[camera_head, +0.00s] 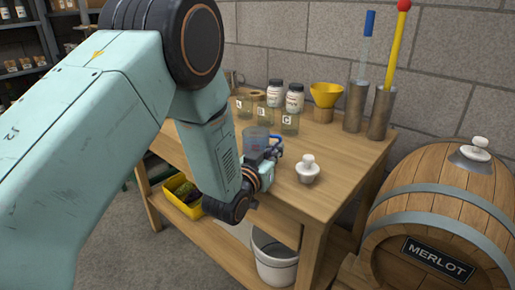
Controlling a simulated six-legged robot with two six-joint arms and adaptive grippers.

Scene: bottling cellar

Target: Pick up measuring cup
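The measuring cup (256,138) is clear with a bluish tint and stands on the wooden table near its front left part. A blue piece at its right side looks like its handle. My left arm comes in from the left and fills much of the view. My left gripper (268,159) is at the cup's front right, close to the blue handle. Its fingers are small and partly hidden, so I cannot tell whether they are open, shut or touching the cup. The arm hides some of the table left of the cup. My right gripper is not in view.
A white stopper (307,170) stands right of the cup. Lettered jars (289,123), white-lidded jars (295,97), a yellow funnel (325,94) and metal cylinders (380,114) stand behind. A barrel (445,205) is at the right. A white bucket (275,262) sits below the tabletop.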

